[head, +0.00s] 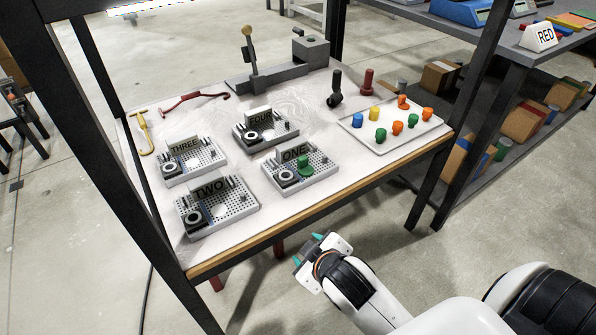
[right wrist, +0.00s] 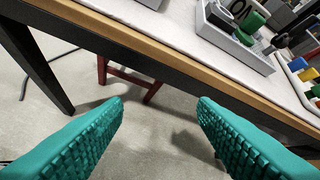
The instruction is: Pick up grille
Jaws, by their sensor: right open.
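Several grey perforated trays, the grille-like things in view, stand on the table: ONE (head: 319,176), TWO (head: 236,204), THREE (head: 208,154) and FOUR (head: 284,131). Each carries its label and a dark ring-like part; ONE also holds a green knobbed piece (head: 304,162). A tray with a green piece shows at the top right of the right wrist view (right wrist: 236,47). My right gripper (head: 317,248) is open and empty, in front of and apart from the table's front edge. Its teal fingers show wide apart in the wrist view (right wrist: 160,101). My left gripper is out of view.
The table's wooden front edge (head: 330,198) and dark posts frame the workspace. A white tray (head: 392,146) of coloured pieces is at the right. A grey lever device (head: 272,75) stands at the back. Red (head: 195,98) and yellow (head: 145,135) hooked tools lie at the left.

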